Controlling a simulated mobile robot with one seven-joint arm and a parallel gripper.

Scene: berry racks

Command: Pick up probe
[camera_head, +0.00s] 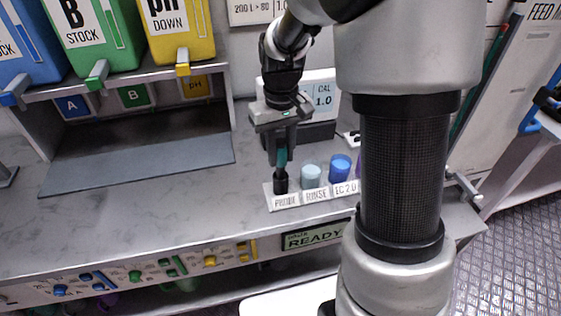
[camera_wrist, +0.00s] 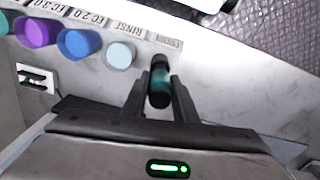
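The probe (camera_wrist: 160,84) is a dark cylinder with a teal band. It stands upright at the PROBE label of a small labelled rack (camera_head: 318,199) on the grey bench. In the head view the probe (camera_head: 281,183) shows below my gripper (camera_head: 281,160), which points down over it. In the wrist view my gripper (camera_wrist: 159,80) has one finger on each side of the probe. A thin gap seems to remain beside the probe, so a firm hold is not clear. The lower end of the probe is hidden in its holder.
A pale RINSE cup (camera_head: 311,175) and a blue EC 2.0 cup (camera_head: 340,168) stand right of the probe. A purple cup (camera_wrist: 37,31) shows in the wrist view. A meter (camera_head: 322,98) stands behind. Coloured tanks (camera_head: 93,35) sit on a shelf at left. The bench front-left is clear.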

